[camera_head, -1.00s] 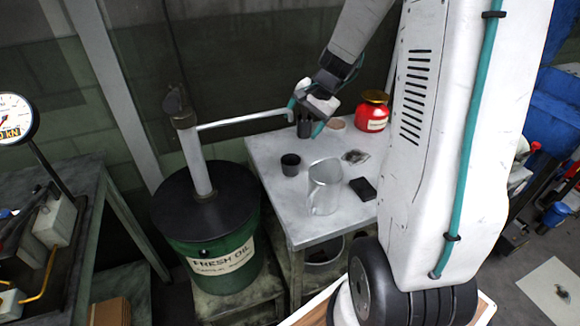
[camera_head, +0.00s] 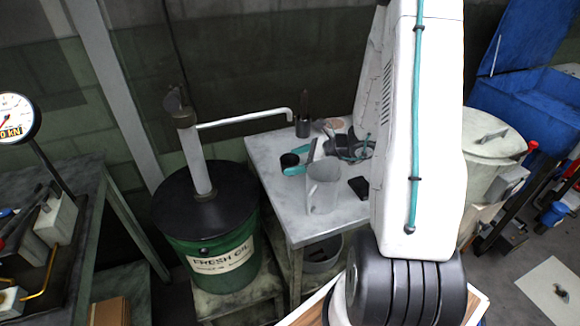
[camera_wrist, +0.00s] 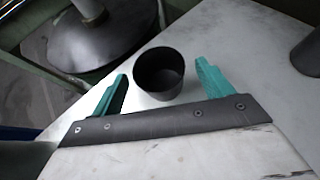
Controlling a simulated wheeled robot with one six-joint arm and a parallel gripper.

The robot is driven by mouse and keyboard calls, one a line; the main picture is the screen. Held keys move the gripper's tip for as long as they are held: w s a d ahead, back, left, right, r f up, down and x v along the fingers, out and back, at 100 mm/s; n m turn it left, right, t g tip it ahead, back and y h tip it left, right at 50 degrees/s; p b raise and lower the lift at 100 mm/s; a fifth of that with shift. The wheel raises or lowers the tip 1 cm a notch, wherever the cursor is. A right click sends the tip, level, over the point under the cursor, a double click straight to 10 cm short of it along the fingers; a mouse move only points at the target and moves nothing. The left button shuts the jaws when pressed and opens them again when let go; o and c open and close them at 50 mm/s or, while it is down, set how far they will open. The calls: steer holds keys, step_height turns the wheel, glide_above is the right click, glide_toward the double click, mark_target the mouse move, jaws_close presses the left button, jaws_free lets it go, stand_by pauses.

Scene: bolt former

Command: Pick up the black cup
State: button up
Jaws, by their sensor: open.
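The black cup (camera_wrist: 160,75) stands upright on the light table in the wrist view, its open top showing. It also shows in the head view (camera_head: 290,160), partly covered by my gripper. My gripper (camera_wrist: 163,76) is open, with one teal finger to the left of the cup and one to the right. The fingers appear apart from the cup's sides. In the head view my gripper (camera_head: 302,163) is low over the table, reaching in from the right.
A dark holder (camera_head: 303,124) stands behind. The oil drum (camera_head: 215,245) with its spout pipe (camera_head: 245,118) is to the left.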

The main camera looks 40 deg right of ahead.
steer(key=shift+x, duration=1.15)
steer(key=c, duration=1.1)
steer(key=shift+r, duration=0.15)
